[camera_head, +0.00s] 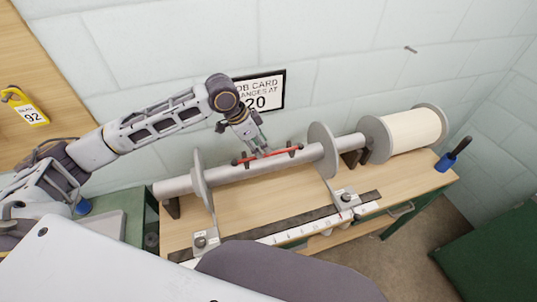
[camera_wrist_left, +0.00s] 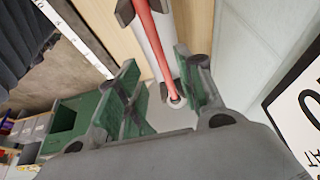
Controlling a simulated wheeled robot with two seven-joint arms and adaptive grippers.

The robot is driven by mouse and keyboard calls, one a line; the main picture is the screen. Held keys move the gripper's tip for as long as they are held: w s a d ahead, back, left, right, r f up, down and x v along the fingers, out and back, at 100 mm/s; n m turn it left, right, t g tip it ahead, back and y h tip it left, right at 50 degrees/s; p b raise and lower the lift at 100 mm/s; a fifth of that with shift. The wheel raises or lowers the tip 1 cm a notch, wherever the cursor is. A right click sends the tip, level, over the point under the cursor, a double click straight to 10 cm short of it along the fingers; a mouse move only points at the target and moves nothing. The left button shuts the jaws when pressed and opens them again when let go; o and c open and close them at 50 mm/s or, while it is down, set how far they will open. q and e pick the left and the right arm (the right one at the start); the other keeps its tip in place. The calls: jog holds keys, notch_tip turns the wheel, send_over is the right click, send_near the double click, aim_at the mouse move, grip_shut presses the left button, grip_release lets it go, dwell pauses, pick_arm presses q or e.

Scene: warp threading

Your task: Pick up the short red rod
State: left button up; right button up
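The short red rod (camera_head: 280,153) lies along the top of the long grey beam in the head view, with dark pieces near both its ends. In the left wrist view, the red rod (camera_wrist_left: 150,40) runs between the two spread fingers of my left gripper (camera_wrist_left: 158,75). Gaps show between the fingers and the rod, so it is open. Whether a finger touches the rod is unclear. My right gripper is not in view.
The grey beam (camera_head: 235,173) carries upright discs (camera_head: 322,150) and a cream roll (camera_head: 411,131) at its right end. It stands over a wooden bench (camera_head: 265,205) with a ruler (camera_head: 295,231). A wall with a sign (camera_head: 265,91) is close behind.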

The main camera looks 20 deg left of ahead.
aim_at(269, 155)
pick_arm(q)
jog(key=shift+x, duration=2.45)
jog(key=shift+w, duration=0.1)
grip_shut()
